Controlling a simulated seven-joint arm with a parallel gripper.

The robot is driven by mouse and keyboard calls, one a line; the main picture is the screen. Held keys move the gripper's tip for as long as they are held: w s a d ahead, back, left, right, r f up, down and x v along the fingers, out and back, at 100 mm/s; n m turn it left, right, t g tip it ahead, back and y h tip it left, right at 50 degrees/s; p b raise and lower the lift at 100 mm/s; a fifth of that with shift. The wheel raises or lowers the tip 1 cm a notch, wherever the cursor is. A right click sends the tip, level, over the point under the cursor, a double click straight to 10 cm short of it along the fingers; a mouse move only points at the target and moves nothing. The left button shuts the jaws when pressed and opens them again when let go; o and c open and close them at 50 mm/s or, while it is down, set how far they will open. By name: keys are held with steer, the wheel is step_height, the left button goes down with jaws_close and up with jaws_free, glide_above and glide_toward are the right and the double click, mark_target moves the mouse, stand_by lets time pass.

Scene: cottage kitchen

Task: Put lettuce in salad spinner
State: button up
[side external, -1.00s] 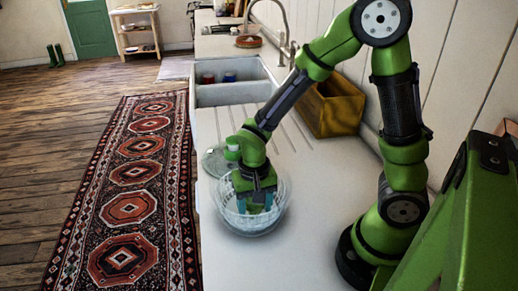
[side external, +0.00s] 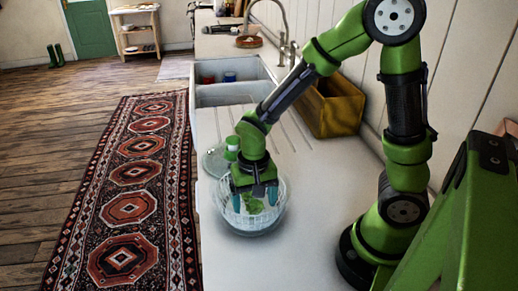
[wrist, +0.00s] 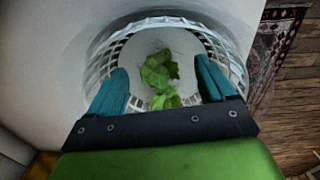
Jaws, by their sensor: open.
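The salad spinner (side external: 256,228) is a clear bowl with a white slatted basket, standing on the white counter without a lid on it. Green lettuce leaves (wrist: 160,72) lie inside the basket in the wrist view; they also show through the bowl in the side view (side external: 253,205). My gripper (side external: 254,203) is over the bowl, its teal fingertips around the level of the rim. In the wrist view the fingers (wrist: 165,85) are spread wide, one on each side of the lettuce, and hold nothing.
A round clear lid-like disc (side external: 214,162) lies on the counter behind the spinner. A wooden box (side external: 333,106) stands by the wall, and a white sink (side external: 233,92) is farther back. The counter right of the spinner is clear.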

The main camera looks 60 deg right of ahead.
mark_target(255, 206)
steer(key=s+r+n+t+y, duration=0.1)
steer(key=s+r+n+t, duration=0.1)
steer(key=r, duration=0.7)
steer(key=s+d+r+n+t+y, duration=0.1)
steer(key=s+r+t, duration=0.2)
steer(key=r, duration=0.7)
steer(key=shift+s+d+r+n+t, duration=0.2)
steer(key=shift+s+n+t, duration=0.2)
steer(key=shift+t, duration=0.7)
